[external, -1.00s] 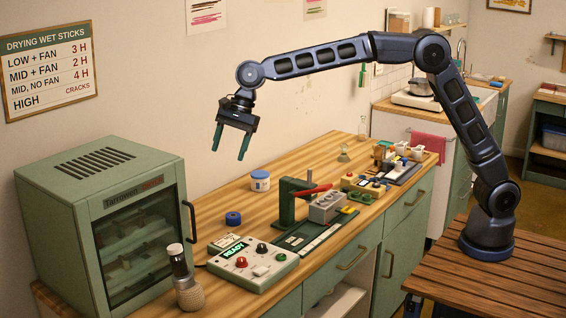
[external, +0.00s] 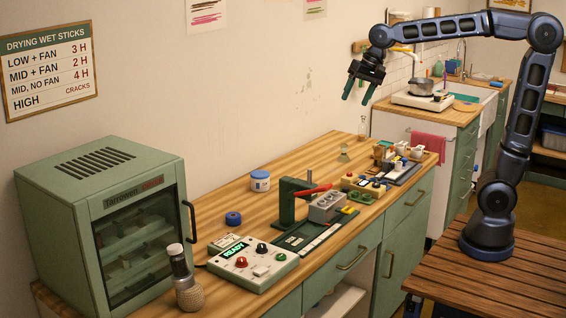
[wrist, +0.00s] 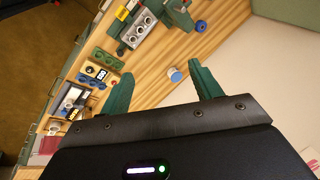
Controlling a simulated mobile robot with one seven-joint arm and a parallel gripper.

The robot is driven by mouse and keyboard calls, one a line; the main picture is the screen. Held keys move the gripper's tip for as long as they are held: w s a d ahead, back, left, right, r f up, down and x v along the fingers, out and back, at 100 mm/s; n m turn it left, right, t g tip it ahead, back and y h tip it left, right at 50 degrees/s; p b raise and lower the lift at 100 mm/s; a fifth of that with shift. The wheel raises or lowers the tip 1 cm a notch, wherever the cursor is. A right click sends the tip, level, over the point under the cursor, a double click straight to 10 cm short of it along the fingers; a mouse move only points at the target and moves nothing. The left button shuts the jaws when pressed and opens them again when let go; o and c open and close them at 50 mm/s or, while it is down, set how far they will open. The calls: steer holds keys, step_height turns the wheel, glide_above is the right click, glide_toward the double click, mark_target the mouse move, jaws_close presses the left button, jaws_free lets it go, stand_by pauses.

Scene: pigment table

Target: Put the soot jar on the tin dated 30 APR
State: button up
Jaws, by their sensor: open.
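My gripper (external: 357,100) is open and empty, high above the far right part of the wooden worktop. Its two green fingers also show spread apart in the wrist view (wrist: 160,72). No label reading soot or 30 APR is legible, so I cannot tell which items are the soot jar and the dated tin. Several small pots and blocks (external: 402,149) cluster at the worktop's far right end.
A green drying cabinet (external: 100,215) fills the left end. Bare wood (external: 300,160) runs along the wall.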

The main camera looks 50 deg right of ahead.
steer(key=s+d+f+n, duration=0.2)
steer(key=s+d+f, duration=0.1)
steer(key=s+d, duration=0.2)
steer(key=s+d+f+n+h, duration=0.1)
steer(key=s+d+f, duration=0.3)
steer(key=s, duration=0.6)
steer(key=s+d+f+n+t+h, duration=0.1)
steer(key=s+d+f+n, duration=0.2)
steer(key=s+d, duration=0.3)
steer(key=shift+s+f, duration=0.2)
steer(key=shift+s, duration=0.65)
